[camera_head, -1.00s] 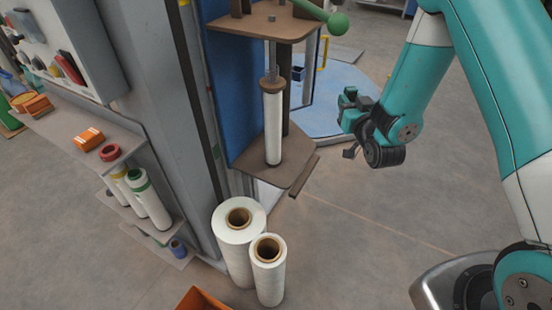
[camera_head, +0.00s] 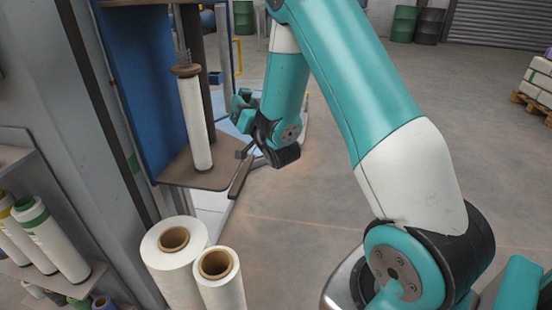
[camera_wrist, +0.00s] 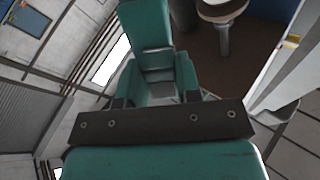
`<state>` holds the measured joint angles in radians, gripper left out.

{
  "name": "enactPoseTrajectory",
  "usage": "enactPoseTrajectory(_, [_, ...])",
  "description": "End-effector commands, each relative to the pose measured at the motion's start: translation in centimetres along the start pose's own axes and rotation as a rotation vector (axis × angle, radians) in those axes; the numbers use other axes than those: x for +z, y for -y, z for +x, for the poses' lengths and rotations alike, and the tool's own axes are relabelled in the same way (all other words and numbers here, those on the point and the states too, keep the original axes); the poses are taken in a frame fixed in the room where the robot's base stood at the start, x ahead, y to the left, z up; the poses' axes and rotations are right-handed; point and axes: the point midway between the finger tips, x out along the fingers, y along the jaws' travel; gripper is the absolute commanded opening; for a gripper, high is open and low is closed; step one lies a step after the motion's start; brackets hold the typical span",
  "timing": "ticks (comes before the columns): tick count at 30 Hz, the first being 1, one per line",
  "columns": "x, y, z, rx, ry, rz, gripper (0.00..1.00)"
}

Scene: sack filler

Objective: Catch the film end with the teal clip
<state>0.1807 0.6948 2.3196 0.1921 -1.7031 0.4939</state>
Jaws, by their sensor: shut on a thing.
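The film roll (camera_head: 196,122), white and upright on its spindle, stands on a brown plate of the filler. It shows in part at the top of the wrist view (camera_wrist: 222,10). My gripper (camera_head: 252,122) is right of the roll, apart from it, partly hidden by my wrist. In the wrist view my gripper (camera_wrist: 155,99) is shut on the teal clip (camera_wrist: 145,25), which extends ahead of the dark fingers. The clip also shows small in the head view (camera_head: 241,102). I cannot make out a loose film end.
Two spare white rolls (camera_head: 172,262) (camera_head: 220,285) stand in front of the filler. A blue panel (camera_head: 130,80) backs the roll. A shelf with capped rolls (camera_head: 50,240) is at the left. Open floor lies right; a pallet of sacks (camera_head: 540,85) stands far right.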

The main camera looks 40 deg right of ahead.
Motion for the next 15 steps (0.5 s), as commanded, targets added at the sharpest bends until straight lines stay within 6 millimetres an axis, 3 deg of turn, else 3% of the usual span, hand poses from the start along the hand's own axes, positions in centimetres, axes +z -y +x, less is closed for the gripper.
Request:
enactPoseTrajectory(1, [2.2,-1.7,-0.8,0.006,-0.028,0.018,0.08])
enactPoseTrajectory(3, [2.9,-3.2,-1.4,0.010,-0.063,0.049,0.08])
enactPoseTrajectory(9, [4.4,-6.8,-3.1,0.011,-0.156,0.130,0.08])
enactPoseTrajectory(15, [4.8,-9.1,-4.4,0.004,-0.216,0.183,0.08])
